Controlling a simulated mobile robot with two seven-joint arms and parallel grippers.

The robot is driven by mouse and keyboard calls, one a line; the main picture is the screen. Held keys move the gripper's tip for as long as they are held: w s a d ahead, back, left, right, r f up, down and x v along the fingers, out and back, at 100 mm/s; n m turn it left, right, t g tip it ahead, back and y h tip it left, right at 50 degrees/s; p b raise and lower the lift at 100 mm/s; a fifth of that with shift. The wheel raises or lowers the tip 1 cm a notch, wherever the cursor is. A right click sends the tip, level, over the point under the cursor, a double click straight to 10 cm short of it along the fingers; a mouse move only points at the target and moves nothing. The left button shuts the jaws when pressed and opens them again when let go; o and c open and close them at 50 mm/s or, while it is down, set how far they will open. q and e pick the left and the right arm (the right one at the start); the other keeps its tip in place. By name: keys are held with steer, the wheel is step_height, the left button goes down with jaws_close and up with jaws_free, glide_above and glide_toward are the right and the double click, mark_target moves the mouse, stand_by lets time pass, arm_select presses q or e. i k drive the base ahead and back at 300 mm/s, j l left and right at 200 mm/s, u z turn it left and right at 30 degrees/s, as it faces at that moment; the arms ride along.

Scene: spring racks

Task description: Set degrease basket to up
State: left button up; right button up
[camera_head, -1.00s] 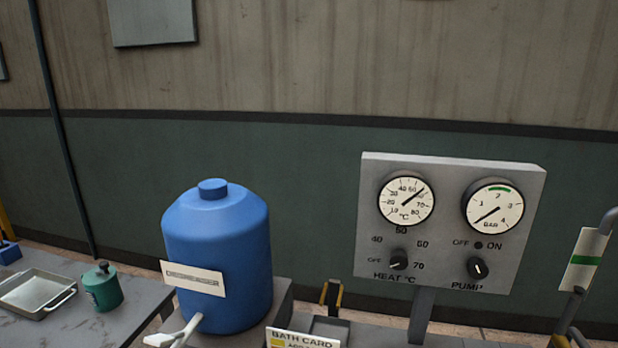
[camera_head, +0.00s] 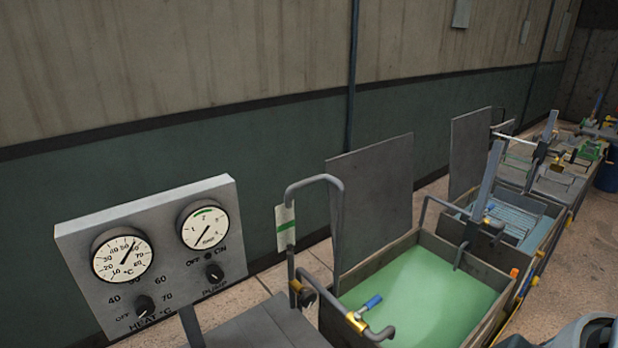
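A tank (camera_head: 477,262) of green liquid stands right of the gauge panel. A crank with a blue handle (camera_head: 372,301) and a brass collar sits at its near edge, the handle over the liquid. I see no basket above this liquid. Behind it, a second tank (camera_head: 541,262) of blue liquid holds a wire rack or basket (camera_head: 516,219) low, at about the liquid's surface. No readable label shows which one is the degrease basket. Neither gripper shows. A grey rounded part at the bottom right corner may be my own arm.
The gauge panel (camera_head: 148,253) stands at the left, with heat and pump knobs. A bent grey pipe (camera_head: 338,215) with a green-banded tag (camera_head: 286,229) rises left of the green tank. An upright grey panel (camera_head: 376,195) stands behind it. More tanks and racks continue at the far right.

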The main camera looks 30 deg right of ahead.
mark_target(473, 230)
steer(key=z, duration=0.45)
steer(key=i+j+z, duration=0.1)
steer(key=z, duration=0.35)
steer(key=j+z, duration=0.15)
steer(key=z, duration=0.35)
steer(key=j+z, duration=0.1)
steer(key=z, duration=0.35)
steer(key=j+z, duration=0.1)
steer(key=z, duration=0.35)
steer(key=i+u, duration=0.1)
steer(key=i, duration=0.4)
steer(key=i+l+u, duration=0.1)
steer(key=i, duration=0.35)
steer(key=i+l+u, duration=0.1)
steer(key=i, duration=0.35)
steer(key=i+l+u, duration=0.1)
steer(key=i+l, duration=0.15)
steer(key=i, duration=0.25)
steer(key=i+l+u, duration=0.1)
steer(key=i, duration=0.35)
steer(key=i+l+u, duration=0.15)
steer(key=i+l, duration=0.15)
steer(key=i, duration=0.15)
